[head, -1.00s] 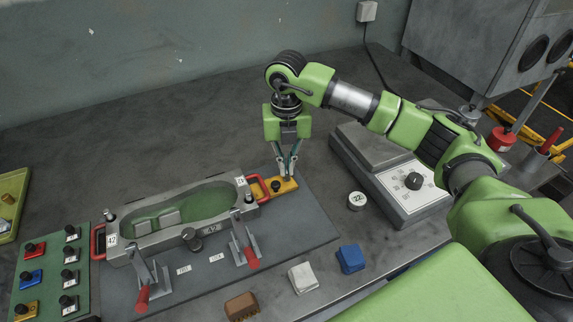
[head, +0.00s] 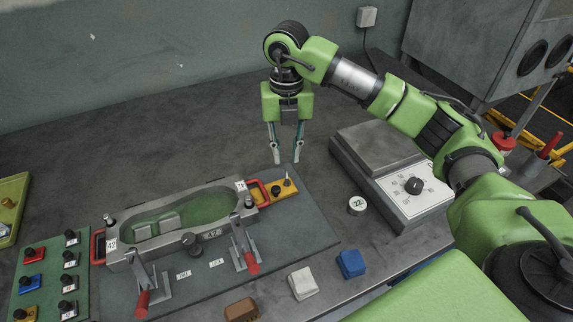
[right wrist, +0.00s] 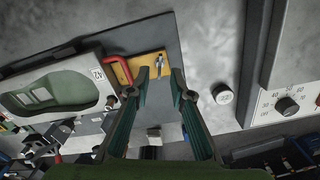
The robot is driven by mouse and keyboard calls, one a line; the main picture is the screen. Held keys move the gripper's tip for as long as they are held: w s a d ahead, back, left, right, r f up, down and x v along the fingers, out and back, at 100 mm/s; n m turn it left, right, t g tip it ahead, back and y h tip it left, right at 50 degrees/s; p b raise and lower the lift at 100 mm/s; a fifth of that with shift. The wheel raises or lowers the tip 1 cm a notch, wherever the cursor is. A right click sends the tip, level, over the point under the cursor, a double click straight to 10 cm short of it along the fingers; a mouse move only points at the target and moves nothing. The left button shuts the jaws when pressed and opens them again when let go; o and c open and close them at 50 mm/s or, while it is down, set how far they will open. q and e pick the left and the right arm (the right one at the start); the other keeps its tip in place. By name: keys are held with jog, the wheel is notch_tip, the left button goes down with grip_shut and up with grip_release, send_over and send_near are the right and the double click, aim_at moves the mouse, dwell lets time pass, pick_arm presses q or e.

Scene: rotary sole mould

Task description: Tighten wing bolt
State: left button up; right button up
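The small silver wing bolt (head: 287,180) stands upright on the yellow block (head: 291,192) at the right end of the mould (head: 160,243). In the right wrist view the wing bolt (right wrist: 159,59) shows between and beyond my fingertips. My right gripper (head: 285,161) points down, open and empty, above and behind the block. Its two fingers are apart and clear of the bolt. How far the bolt is screwed in cannot be told. My left gripper is not in view.
A red handle (head: 259,192) sits beside the block. Red-tipped toggle clamps (head: 251,263) stand in front of the mould. A round 22 piece (head: 356,205) and a dial unit (head: 410,195) lie to the right. Blue (head: 350,263) and white (head: 303,283) blocks lie in front.

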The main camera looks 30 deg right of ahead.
aim_at(286, 173)
notch_tip(286, 173, up, 6)
jog(key=shift+f, duration=0.15)
dwell(0.6)
